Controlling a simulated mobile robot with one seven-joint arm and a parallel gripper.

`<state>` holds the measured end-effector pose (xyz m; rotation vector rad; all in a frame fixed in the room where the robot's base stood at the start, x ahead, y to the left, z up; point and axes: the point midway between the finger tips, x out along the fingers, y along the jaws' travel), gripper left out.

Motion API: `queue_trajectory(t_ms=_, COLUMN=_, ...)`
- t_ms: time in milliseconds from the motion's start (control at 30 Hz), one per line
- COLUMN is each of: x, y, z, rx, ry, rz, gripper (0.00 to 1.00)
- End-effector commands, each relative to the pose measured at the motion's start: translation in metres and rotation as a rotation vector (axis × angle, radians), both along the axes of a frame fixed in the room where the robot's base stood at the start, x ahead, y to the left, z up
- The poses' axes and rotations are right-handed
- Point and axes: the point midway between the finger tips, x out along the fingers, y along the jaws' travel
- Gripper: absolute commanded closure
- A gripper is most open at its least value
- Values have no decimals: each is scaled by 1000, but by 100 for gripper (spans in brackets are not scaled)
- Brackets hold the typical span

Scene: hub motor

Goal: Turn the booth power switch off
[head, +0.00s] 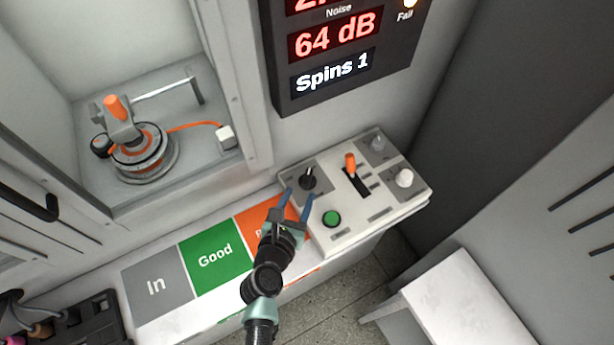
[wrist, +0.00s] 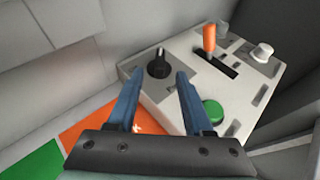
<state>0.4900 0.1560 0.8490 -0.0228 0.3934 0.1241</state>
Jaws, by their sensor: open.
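The control box (head: 325,237) is light grey, and its top carries several controls. A black rotary knob with a pale pointer line (head: 308,179) is at its left; it also shows in the wrist view (wrist: 158,67). Lettering beside it is too small to read, so I cannot confirm which control is the booth power switch. My gripper (head: 300,191) is open and empty, its blue fingers pointing at the knob. In the wrist view, the fingertips (wrist: 160,73) appear to either side of the knob; I cannot tell whether they touch it.
The box also has an orange-handled lever (head: 350,163), a green button (head: 331,218) and a white knob (head: 403,178). A lit display (head: 335,40) reads "64 dB" and "Spins 1". A motor (head: 140,147) sits in the booth at left. Grey, green and orange pads line the bench.

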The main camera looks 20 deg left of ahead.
Motion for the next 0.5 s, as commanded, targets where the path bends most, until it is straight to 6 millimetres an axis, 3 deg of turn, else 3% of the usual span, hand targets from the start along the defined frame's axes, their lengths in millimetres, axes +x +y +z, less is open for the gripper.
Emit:
queue_trajectory(t_ms=200, x=38, y=5, z=-17, rx=-2, ry=-3, rz=1, gripper=49)
queue_trajectory(t_ms=500, x=69, y=9, z=-29, rx=-1, ry=-2, rz=2, gripper=49)
